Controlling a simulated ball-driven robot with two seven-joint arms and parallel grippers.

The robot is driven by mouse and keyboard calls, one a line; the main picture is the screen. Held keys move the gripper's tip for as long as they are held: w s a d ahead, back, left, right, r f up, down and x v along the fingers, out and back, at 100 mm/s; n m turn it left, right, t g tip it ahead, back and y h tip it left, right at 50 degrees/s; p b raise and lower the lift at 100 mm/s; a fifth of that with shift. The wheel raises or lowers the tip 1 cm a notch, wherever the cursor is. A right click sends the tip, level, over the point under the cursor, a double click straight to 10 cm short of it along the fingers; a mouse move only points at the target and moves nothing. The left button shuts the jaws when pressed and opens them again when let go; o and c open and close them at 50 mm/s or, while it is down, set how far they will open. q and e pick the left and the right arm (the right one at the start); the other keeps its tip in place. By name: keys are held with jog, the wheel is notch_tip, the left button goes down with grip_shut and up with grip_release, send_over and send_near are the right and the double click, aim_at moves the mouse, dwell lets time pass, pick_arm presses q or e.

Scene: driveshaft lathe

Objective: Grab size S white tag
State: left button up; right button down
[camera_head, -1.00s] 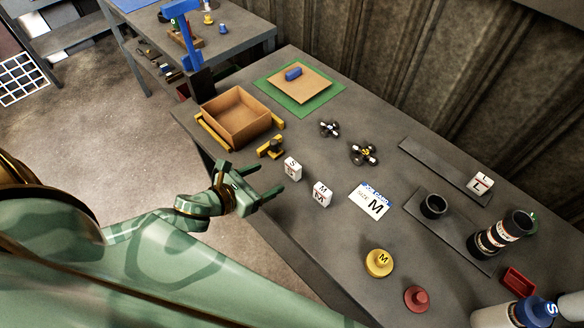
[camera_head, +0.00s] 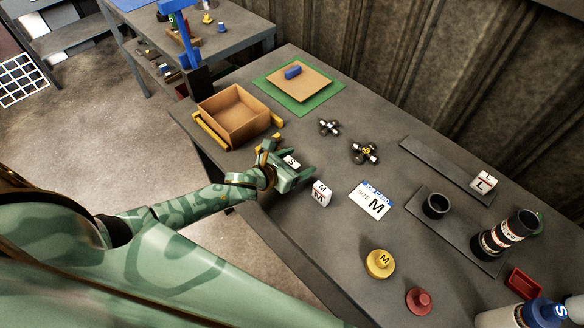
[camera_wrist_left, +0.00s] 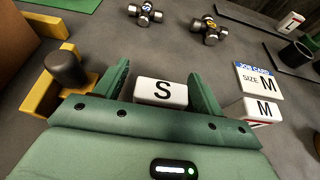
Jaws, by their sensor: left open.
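The white S tag (camera_head: 291,161) stands on the grey table near its front edge. In the left wrist view the S tag (camera_wrist_left: 160,92) sits between the two green fingers of my left gripper (camera_wrist_left: 161,88), which is open around it. I see a small space beside the tag on either side. In the head view my left gripper (camera_head: 292,169) covers part of the tag. The white M tag (camera_head: 320,193) stands just to the right of the gripper, and also shows in the left wrist view (camera_wrist_left: 262,110). My right gripper is not in view.
A cardboard box (camera_head: 234,113) stands left behind the gripper, with a yellow holder (camera_wrist_left: 48,95) close by. A job card with M (camera_head: 371,200) lies right of the tags. Metal joints (camera_head: 364,152) lie behind. An L tag (camera_head: 484,182) stands further right.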

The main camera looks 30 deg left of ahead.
pick_arm(q)
jog(key=c, duration=1.1)
jog(key=shift+o, duration=0.2)
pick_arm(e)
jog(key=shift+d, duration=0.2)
pick_arm(q)
jog(key=shift+r, duration=0.15)
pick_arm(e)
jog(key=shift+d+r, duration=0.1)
